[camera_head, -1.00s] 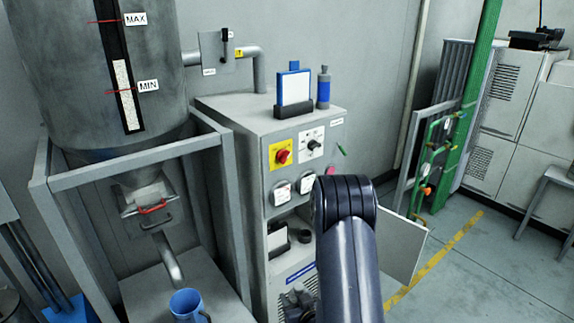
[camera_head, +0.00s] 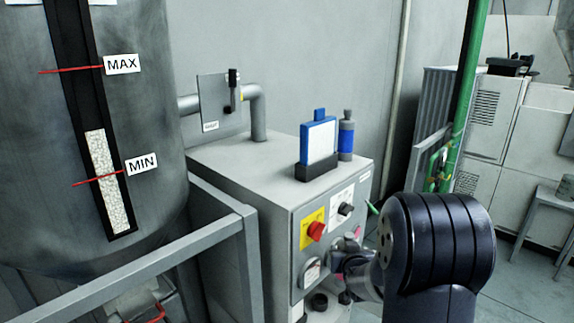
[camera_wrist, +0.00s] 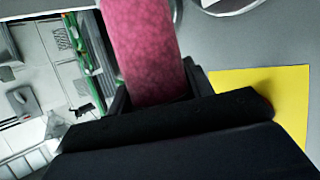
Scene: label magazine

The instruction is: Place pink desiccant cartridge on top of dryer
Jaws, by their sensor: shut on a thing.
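The pink desiccant cartridge (camera_wrist: 145,50) is large in the wrist view, speckled and tilted. Its lower end sits between the fingers of my gripper (camera_wrist: 155,88), which is shut on it. In the head view my gripper (camera_head: 350,246) is in front of the dryer's panel, below the level of its top, and only a small pink bit shows beside it. The dryer (camera_head: 240,155) is a grey cabinet with a flat top. On that top stand a blue-framed white panel in a black base (camera_head: 317,148) and a grey cylinder with a blue band (camera_head: 346,138).
The dryer's front has a red switch on a yellow plate (camera_head: 312,228), a black knob (camera_head: 346,209) and a gauge (camera_head: 311,273). A pipe (camera_head: 258,115) rises at the back left. A large hopper (camera_head: 155,80) stands left. The dryer's top is clear front and left.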

